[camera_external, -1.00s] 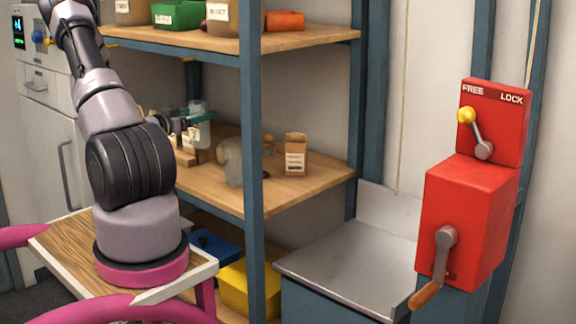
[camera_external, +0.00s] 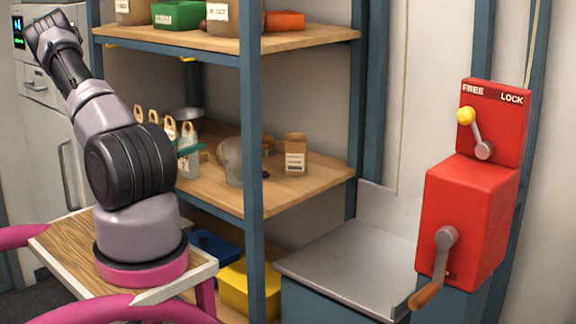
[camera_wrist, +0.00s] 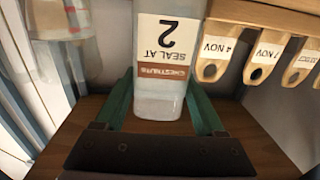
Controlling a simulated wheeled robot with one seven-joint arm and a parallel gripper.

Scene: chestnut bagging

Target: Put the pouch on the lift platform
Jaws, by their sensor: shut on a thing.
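The pouch (camera_wrist: 158,104) is pale and translucent, with a white label reading "SEAL AT 2" and a brown chestnuts band. In the wrist view it sits between the green fingers of my gripper (camera_wrist: 160,90), which is shut on it. The pouch's upper end is cut off by the frame edge. The lift platform (camera_external: 345,262) is a bare grey metal tray at the lower right, away from my arm. A red crank box (camera_external: 465,215) stands beside it.
A lever with a yellow knob (camera_external: 466,116) points toward FREE. A blue post (camera_external: 252,200) stands between the rack and platform. Dated tags (camera_wrist: 262,68) show right of the pouch.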

